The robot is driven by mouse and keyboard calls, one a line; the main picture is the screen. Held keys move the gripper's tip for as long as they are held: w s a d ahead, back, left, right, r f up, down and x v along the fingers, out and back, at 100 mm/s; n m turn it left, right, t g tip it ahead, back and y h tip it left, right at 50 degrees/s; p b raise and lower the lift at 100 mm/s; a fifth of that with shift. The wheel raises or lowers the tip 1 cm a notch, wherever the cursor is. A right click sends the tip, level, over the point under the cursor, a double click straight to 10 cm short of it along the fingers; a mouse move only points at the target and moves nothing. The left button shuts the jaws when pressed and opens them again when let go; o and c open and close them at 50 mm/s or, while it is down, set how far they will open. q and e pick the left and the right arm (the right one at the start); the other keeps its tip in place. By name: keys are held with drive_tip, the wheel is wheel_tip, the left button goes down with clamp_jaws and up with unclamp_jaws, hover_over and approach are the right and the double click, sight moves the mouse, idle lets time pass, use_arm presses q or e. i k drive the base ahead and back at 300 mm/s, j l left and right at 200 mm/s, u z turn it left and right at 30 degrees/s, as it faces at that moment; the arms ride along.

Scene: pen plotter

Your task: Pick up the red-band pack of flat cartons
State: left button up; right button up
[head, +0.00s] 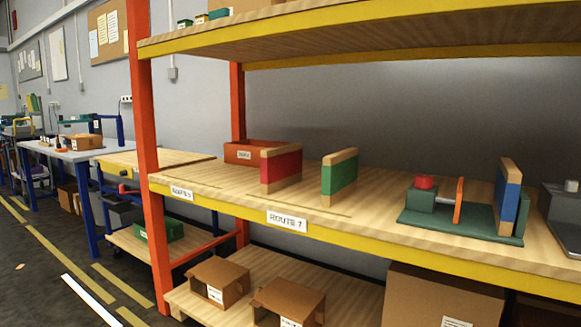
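The red-band pack of flat cartons (281,170) stands upright on the middle shelf (226,186), left of centre in the head view. It is a tan slab with a wide red band around its middle. A similar pack with a green band (339,177) stands to its right, with a gap between them. A pack with a blue band (507,197) stands farther right, on or against a dark green fixture. Neither of my grippers shows in the head view.
An orange-red bin (253,152) sits behind the red-band pack. The green fixture (416,222) carries a red knob. An orange upright post (143,130) borders the shelf's left end, and the upper shelf (350,35) hangs above. Brown cartons (219,279) lie below.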

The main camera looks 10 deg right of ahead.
sight(281, 166)
drive_tip(key=i+l, duration=0.35)
drive_tip(key=l, duration=0.2)
drive_tip(key=i+l, duration=0.35)
drive_tip(key=l, duration=0.15)
